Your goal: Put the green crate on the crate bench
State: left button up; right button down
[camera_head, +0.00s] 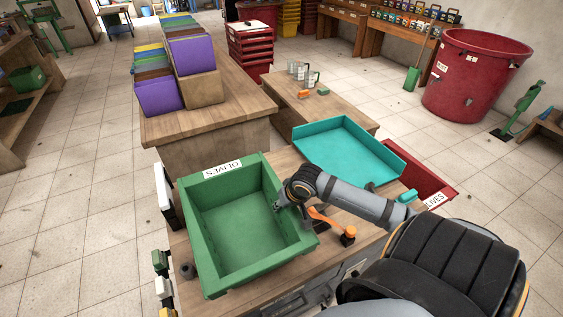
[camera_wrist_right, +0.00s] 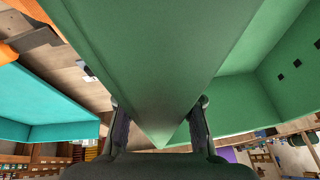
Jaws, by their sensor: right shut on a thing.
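The green crate (camera_head: 213,278), with a label reading OLIVES that appears upside down on its far wall, is empty and at the front of the near wooden table (camera_head: 290,160). I cannot tell whether it rests on the table or is slightly raised. My right gripper (camera_head: 281,204) is shut on the crate's right wall. In the right wrist view, the fingers of my right gripper (camera_wrist_right: 160,132) straddle the green wall (camera_wrist_right: 155,60). A wooden bench (camera_head: 205,98) bearing rows of coloured crates, purple ones (camera_head: 158,97) nearest, stands beyond. My left gripper does not show.
A teal tray (camera_head: 345,150) lies right of the green crate, with a red crate (camera_head: 430,178) past it. An orange-handled tool (camera_head: 325,219) lies near my right arm. A low table (camera_head: 308,108) holds several clear jugs. The bench top's near right part looks clear.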

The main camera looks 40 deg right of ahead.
jog(key=f, duration=0.1)
jog(key=f+b, duration=0.1)
jog(key=f, duration=0.1)
jog(key=shift+w+a+f, duration=0.2)
jog(key=shift+w+f, duration=0.1)
jog(key=shift+f, duration=0.1)
jog(key=c, duration=1)
grip_release()
jog(key=shift+s, duration=0.1)
